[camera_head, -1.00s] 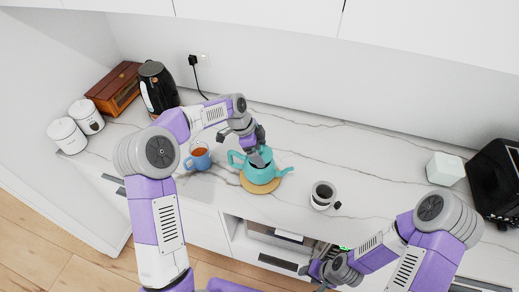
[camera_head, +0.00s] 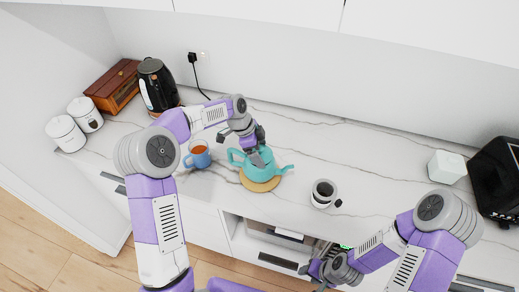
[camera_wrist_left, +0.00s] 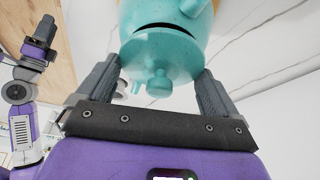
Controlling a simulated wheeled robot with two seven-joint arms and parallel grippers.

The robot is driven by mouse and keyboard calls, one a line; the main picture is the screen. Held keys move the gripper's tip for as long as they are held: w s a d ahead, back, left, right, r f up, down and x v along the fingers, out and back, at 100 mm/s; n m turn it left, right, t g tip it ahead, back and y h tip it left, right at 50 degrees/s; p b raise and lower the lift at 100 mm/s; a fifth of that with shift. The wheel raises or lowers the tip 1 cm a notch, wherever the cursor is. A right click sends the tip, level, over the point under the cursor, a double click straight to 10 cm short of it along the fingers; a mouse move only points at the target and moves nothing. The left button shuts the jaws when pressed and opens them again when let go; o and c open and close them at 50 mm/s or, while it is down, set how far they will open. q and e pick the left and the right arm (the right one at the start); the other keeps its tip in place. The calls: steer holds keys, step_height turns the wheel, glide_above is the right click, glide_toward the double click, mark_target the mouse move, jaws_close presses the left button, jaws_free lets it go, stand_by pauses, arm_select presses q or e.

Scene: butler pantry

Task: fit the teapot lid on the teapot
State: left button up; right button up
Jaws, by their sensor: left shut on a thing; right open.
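The turquoise teapot (camera_head: 262,172) stands upright on a round tan trivet (camera_head: 258,185) on the counter. My left gripper (camera_head: 256,157) is over its top and shut on the turquoise lid. In the left wrist view the lid (camera_wrist_left: 160,58) is between the two fingers (camera_wrist_left: 157,88), its knob facing the camera. A dark slit shows there between the lid and the teapot (camera_wrist_left: 140,12), so part of the mouth is uncovered; whether they touch I cannot tell. My right gripper (camera_head: 322,272) is open, low at the counter's front, away from the teapot.
A blue mug of brown drink (camera_head: 198,158) stands left of the teapot, and a white cup with dark contents (camera_head: 323,193) to the right. A black kettle (camera_head: 157,85), wooden box (camera_head: 113,85) and white canisters (camera_head: 68,134) are at the left. Counter behind the cup is clear.

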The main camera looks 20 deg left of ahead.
arm_select(q)
steer(key=shift+f, duration=0.2)
stand_by(0.4)
steer(key=shift+f+b, duration=0.3)
steer(key=shift+b, duration=0.05)
steer(key=shift+f, duration=0.1)
stand_by(0.4)
steer(key=o, duration=0.7)
steer(key=shift+r+p, duration=2.35)
steer(key=shift+r, duration=1.25)
